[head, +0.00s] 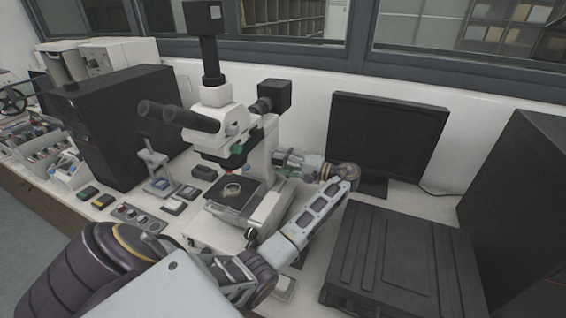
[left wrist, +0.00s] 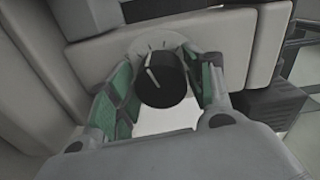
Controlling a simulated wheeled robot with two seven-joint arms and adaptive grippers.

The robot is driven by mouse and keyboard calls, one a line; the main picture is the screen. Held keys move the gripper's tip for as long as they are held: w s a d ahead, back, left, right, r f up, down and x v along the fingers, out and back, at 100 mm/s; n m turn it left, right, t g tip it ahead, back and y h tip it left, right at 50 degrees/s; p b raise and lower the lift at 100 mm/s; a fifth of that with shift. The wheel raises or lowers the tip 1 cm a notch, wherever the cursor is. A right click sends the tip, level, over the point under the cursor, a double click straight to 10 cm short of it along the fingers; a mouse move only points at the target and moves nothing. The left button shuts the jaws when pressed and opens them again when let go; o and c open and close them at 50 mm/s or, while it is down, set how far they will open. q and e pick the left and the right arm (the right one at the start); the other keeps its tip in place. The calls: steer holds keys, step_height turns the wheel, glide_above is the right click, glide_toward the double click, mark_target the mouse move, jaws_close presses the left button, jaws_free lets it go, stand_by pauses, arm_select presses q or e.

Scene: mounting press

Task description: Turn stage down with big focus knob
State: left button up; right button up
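The microscope (head: 228,120) stands in the middle of the bench, with its black stage (head: 233,192) carrying a small round pale item. My left arm bends around the right of the microscope, and my left gripper (head: 284,162) points at its right side. In the left wrist view a black knob (left wrist: 161,80) with a white pointer line sits on a pale panel with tick marks. The green-padded fingers of my left gripper (left wrist: 160,92) lie on either side of it, very close. I cannot tell whether both pads touch the knob. My right gripper is not in view.
A black monitor (head: 385,138) stands behind my left wrist, and a large black case (head: 400,260) lies at the right. A black computer box (head: 115,125) stands left of the microscope. Small boxes and a control strip (head: 138,215) lie on the bench in front.

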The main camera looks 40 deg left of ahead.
arm_select(q)
steer(key=shift+o, duration=0.9)
steer(key=shift+d, duration=0.1)
steer(key=v, duration=0.7)
steer(key=shift+d, duration=0.15)
steer(key=shift+w+r, duration=0.1)
steer(key=shift+r, duration=0.1)
step_height(320, 180, up, 9)
steer(key=p, duration=0.9)
